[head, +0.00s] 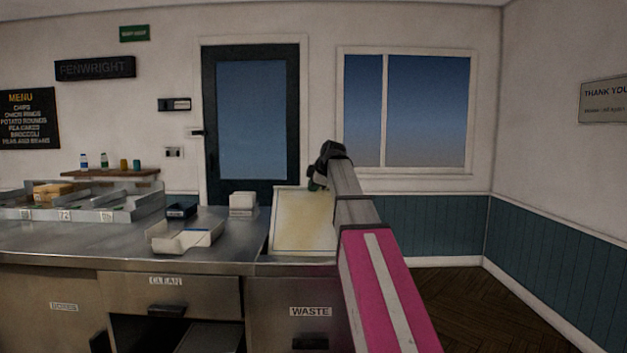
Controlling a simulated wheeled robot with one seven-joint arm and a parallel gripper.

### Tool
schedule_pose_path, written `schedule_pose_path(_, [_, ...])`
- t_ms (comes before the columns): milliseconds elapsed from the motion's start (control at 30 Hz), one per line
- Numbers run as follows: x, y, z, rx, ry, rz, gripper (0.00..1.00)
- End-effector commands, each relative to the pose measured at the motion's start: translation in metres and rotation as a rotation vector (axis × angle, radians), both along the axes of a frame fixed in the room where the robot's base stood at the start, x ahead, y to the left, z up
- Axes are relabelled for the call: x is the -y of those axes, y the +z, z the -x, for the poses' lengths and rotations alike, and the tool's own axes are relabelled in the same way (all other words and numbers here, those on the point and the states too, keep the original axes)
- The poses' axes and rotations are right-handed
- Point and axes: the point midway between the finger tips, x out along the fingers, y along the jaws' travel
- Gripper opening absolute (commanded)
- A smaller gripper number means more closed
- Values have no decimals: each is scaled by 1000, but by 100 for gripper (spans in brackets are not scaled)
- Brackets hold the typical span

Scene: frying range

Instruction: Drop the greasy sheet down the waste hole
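The greasy sheet (303,225) is pale with yellowish stains. It is raised and roughly upright over the right end of the steel counter, its top edge above the counter's back edge. My gripper (316,186) is at the sheet's top edge, right of its middle, and appears shut on it; the fingertips are small and partly hidden by my arm. The waste hole itself cannot be seen. A WASTE label (310,311) is on the counter front below the sheet.
Left of the sheet on the counter (120,240) are a white stack (243,203), a dark small box (181,210) and a shallow tray (167,241) with a pale sheet in it. Food bins (110,212) stand farther left. Open floor (480,300) lies right of my arm.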

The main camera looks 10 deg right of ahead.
Motion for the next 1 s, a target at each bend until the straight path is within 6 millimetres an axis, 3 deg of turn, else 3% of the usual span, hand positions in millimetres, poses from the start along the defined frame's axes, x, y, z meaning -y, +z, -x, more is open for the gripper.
schedule_pose_path(433, [0,-7,0,0,0,0,0])
schedule_pose_path(533, [0,-7,0,0,0,0,33])
schedule_pose_path(867, [1,-6,1,0,0,0,34])
schedule_pose_path(1000, [4,4,9,1,0,0,34])
